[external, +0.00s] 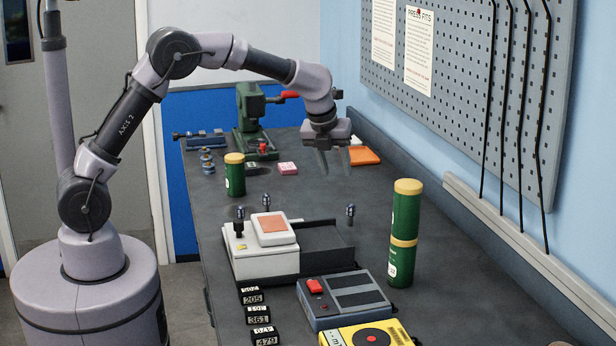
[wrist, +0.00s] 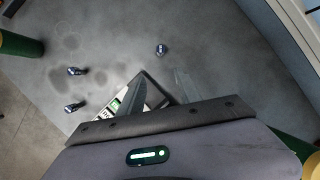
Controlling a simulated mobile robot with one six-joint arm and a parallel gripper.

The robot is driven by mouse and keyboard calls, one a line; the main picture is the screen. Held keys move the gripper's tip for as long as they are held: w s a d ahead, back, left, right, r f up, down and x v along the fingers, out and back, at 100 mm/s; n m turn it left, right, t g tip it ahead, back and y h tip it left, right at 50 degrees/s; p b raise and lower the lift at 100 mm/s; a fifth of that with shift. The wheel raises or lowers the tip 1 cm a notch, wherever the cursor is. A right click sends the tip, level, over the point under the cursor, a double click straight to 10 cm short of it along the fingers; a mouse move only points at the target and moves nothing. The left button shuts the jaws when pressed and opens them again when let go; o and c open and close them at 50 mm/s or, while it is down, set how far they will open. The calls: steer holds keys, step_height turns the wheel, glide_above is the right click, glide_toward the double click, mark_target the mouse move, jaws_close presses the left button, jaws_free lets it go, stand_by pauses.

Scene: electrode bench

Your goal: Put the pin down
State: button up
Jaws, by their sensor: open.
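I cannot tell which pin the task means. My gripper (external: 334,172) points down above the far part of the bench, fingers apart and nothing between them. In the wrist view its open fingers (wrist: 160,92) are clear of the pins.
A white device (external: 262,262) with a dark tray stands in front of the pins. A short green can (external: 235,180) and a tall green tube (external: 405,235) flank the area. A green press (external: 248,120) and an orange block (external: 363,155) stand farther back.

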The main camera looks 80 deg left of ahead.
steer(key=s+d+r+n+t, duration=0.1)
steer(key=s+d+r+n, duration=0.25)
steer(key=s, duration=0.35)
steer(key=s+d+r+n, duration=0.2)
steer(key=s+r+n, duration=0.2)
steer(key=s, duration=0.4)
steer(key=s+d+r+n+t, duration=0.1)
steer(key=s+d+r+n, duration=0.25)
steer(key=s, duration=0.35)
steer(key=s+d+f+n, duration=0.1)
steer(key=s+f+n, duration=0.1)
steer(key=s+n, duration=0.2)
steer(key=s+d+f+n+h, duration=0.1)
steer(key=s+n, duration=0.3)
steer(key=s, duration=0.6)
steer(key=shift+d+f+n, duration=0.3)
steer(key=shift+f+n, duration=0.05)
steer(key=shift+n, duration=0.05)
steer(key=shift+o, duration=0.5)
